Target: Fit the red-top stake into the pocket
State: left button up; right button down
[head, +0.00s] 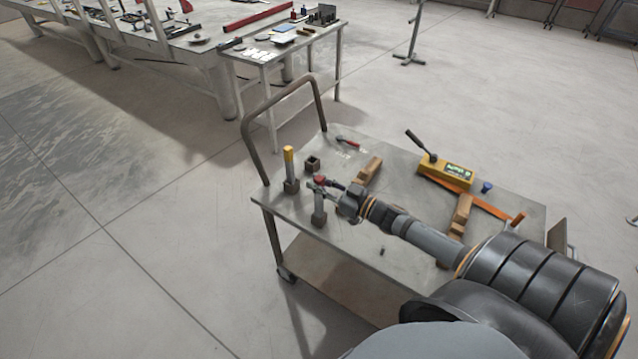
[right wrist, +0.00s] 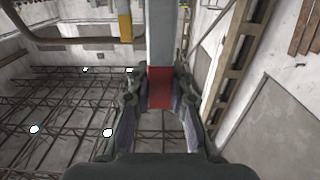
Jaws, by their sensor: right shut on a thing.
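The red-top stake (head: 319,203) is a grey post with a red upper end. My right gripper (head: 322,184) is shut on its red top, and the stake hangs down roughly upright over the left part of the trolley top. In the right wrist view the red band (right wrist: 160,88) sits between the fingers (right wrist: 160,95). I cannot tell whether its lower end touches the trolley. A yellow-top stake (head: 289,164) stands upright in a similar block to the left. My left gripper is not in view.
The trolley top (head: 345,235) also bears wooden blocks (head: 370,169), a yellow tool with a lever (head: 446,171), an orange strap (head: 480,201) and a red-handled tool (head: 348,142). The trolley's handle (head: 281,104) rises at the left end. A cluttered workbench stands behind.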

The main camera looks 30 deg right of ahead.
jog(key=shift+f+b, duration=0.7)
jog(key=shift+f, duration=0.05)
jog(key=c, duration=1.1)
grip_release()
jog(key=shift+r, duration=0.1)
jog(key=shift+c, duration=0.2)
jog(key=v, duration=1.2)
